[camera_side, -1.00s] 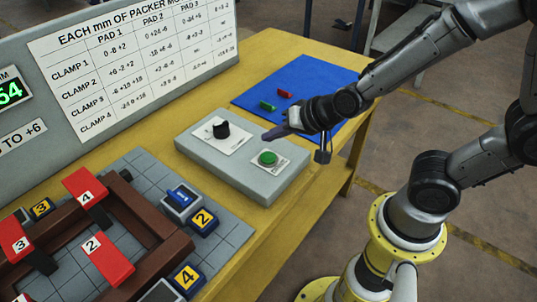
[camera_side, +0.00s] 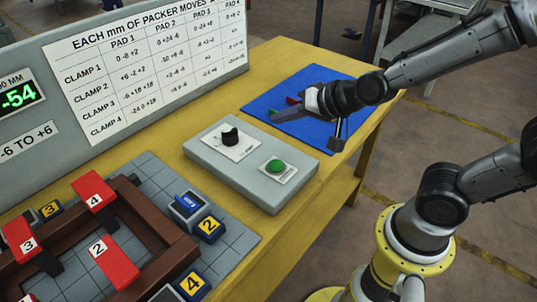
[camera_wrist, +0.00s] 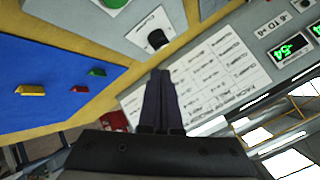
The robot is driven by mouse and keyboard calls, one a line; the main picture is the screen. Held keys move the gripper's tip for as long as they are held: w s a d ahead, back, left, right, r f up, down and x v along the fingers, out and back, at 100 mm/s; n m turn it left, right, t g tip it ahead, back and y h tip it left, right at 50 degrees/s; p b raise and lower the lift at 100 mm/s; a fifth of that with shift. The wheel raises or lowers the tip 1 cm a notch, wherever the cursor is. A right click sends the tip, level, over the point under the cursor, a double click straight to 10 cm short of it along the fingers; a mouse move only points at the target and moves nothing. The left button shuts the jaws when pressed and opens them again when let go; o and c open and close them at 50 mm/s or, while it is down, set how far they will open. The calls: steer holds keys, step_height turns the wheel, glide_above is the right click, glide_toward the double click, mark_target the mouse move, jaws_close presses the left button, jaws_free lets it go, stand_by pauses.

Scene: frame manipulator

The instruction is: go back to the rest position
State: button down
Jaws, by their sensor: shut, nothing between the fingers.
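My gripper (camera_side: 274,114) is shut and empty. It is held out over the near-left part of the blue mat (camera_side: 312,78), beyond the grey control box, touching nothing that I can make out. In the wrist view its dark fingers (camera_wrist: 160,100) are together, pointing up the picture toward the black knob and the printed chart. The grey control box (camera_side: 228,176) carries a black knob (camera_side: 230,136) and a green button (camera_side: 275,166); my gripper is clear of both.
Small red (camera_wrist: 76,86), green (camera_wrist: 97,72) and yellow (camera_wrist: 30,90) blocks lie on the mat. A brown frame (camera_side: 150,222) with numbered red clamps stands at the left front. A chart board (camera_side: 25,160) with a display reading -54 stands behind.

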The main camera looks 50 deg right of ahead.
steer(key=s+d+r+n, duration=0.1)
steer(key=s+r+n, duration=0.3)
steer(key=s+r, duration=0.35)
steer(key=s+d+f+n+g, duration=0.2)
steer(key=s+f+n+g, duration=0.1)
steer(key=s, duration=0.7)
steer(key=shift+s+d+n+g+h, duration=0.2)
steer(key=shift+n+g+h, duration=0.3)
steer(key=shift+g, duration=0.4)
